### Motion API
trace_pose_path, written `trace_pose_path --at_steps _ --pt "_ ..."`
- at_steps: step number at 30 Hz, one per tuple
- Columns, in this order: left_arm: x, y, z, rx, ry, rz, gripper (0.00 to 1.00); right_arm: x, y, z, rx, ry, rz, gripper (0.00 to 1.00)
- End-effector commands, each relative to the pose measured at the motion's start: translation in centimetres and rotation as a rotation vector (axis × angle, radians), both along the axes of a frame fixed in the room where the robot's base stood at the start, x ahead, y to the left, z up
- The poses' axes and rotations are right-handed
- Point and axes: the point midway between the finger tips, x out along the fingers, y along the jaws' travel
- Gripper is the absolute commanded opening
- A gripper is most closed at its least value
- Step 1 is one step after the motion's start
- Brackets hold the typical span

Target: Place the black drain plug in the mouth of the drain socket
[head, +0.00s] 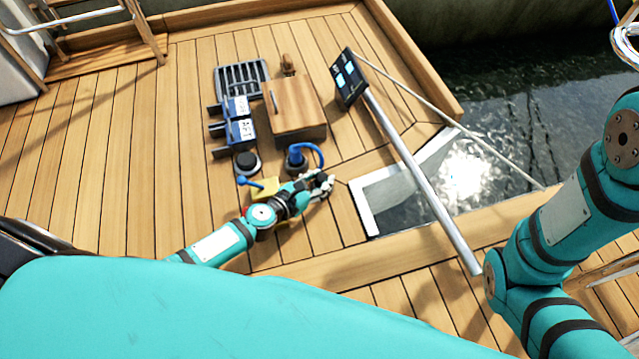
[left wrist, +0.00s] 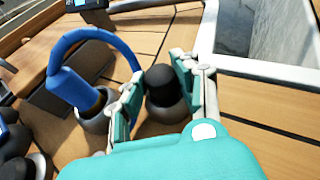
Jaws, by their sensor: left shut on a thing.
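My left gripper (head: 322,184) is low over the deck, just right of the cluster of fittings. In the left wrist view its fingers (left wrist: 160,88) are shut on the black drain plug (left wrist: 162,77), a dark rounded piece with a wider grey-black part below. Whether that lower part belongs to the plug or to something under it, I cannot tell. A low round black fitting with a grey rim (head: 246,162) stands on the deck to the left; it may be the drain socket, but I cannot be sure. My right gripper is not in view.
A blue hose (head: 315,147) rises from a dark round pot just behind my left gripper. A wooden box (head: 296,108), blue switch units (head: 238,130), a grate (head: 241,79) and a yellow block (head: 265,188) are nearby. A panel on a pole (head: 350,78) and a white-framed opening over water lie right.

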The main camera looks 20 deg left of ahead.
Motion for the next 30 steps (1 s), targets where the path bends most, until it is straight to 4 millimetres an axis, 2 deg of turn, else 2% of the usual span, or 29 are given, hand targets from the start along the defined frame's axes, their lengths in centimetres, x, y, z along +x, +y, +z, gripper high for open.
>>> trace_pose_path --at_steps 5,13,14,19,27,30 --pt "0.1 0.0 0.3 0.000 -0.001 0.000 0.04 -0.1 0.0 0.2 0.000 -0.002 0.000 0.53" --pt "0.0 0.0 -0.6 -0.001 -0.001 0.001 0.04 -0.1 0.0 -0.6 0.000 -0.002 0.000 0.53" --pt "0.0 0.0 -0.6 -0.001 -0.001 0.001 0.32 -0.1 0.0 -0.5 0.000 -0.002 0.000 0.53" --pt "-0.1 0.0 -0.7 0.001 0.002 0.000 0.53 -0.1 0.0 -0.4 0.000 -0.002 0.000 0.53" --pt "-0.2 -0.1 -0.7 0.000 0.005 -0.003 0.53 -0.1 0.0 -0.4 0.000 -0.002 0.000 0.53" --pt "-0.2 -0.1 -0.2 0.001 0.005 -0.004 0.53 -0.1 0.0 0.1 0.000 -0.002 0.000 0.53"
